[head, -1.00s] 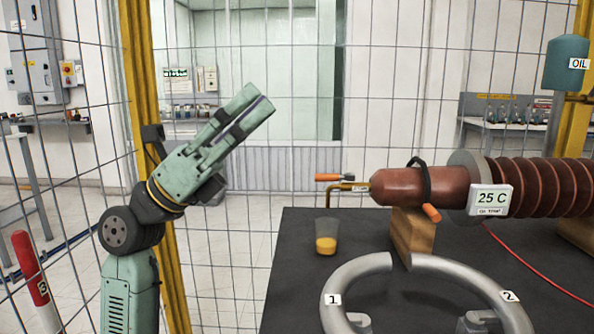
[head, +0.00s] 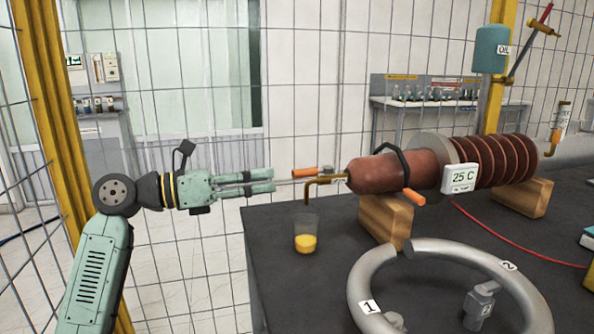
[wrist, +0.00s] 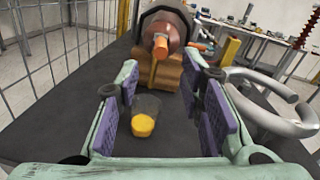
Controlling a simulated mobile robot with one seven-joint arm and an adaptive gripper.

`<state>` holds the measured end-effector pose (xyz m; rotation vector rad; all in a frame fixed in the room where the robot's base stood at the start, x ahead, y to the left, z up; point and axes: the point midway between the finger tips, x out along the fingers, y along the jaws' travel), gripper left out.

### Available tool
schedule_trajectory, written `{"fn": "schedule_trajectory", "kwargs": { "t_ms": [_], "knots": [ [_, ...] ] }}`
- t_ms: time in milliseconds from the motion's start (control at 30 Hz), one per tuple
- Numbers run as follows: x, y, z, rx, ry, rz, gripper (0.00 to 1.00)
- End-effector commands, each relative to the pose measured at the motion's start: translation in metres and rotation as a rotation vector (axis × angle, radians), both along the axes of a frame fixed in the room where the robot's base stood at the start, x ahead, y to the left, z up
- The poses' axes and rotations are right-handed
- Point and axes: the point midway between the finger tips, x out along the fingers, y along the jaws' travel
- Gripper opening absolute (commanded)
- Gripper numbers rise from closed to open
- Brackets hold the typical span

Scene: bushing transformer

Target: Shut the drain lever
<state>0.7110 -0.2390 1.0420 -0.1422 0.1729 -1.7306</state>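The drain lever (head: 304,172) has an orange handle and sits above a bent brass drain pipe (head: 325,181) at the left end of the red-brown bushing. In the wrist view the orange handle (wrist: 160,46) shows end-on, ahead of my fingers and roughly between them. My gripper (head: 271,181) is level and points right, its fingertips just left of the handle and apparently apart from it. In the wrist view my gripper (wrist: 163,72) is open with nothing between its purple pads. The lever's exact turn is hard to tell.
A clear cup (head: 306,236) with yellow oil stands on the dark table (head: 290,300) below the pipe. A wooden block (head: 386,220) supports the bushing. A second orange handle (head: 413,197) hangs from a black clamp. A grey ring (head: 372,270) lies at the front.

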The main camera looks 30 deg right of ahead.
Motion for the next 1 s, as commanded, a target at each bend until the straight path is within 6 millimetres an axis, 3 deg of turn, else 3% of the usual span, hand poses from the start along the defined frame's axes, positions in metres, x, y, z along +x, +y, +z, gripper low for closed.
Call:
{"fn": "schedule_trajectory", "kwargs": {
  "t_ms": [300,500,933,1000],
  "knots": [
    [-0.011,-0.059,0.003,-0.003,0.001,-0.004,0.35],
    [-0.015,-0.086,0.002,-0.002,0.001,-0.003,0.35],
    [-0.017,-0.096,0.001,-0.003,0.001,0.000,0.35],
    [-0.017,-0.096,0.001,-0.003,0.001,0.000,0.30]
  ]
}}
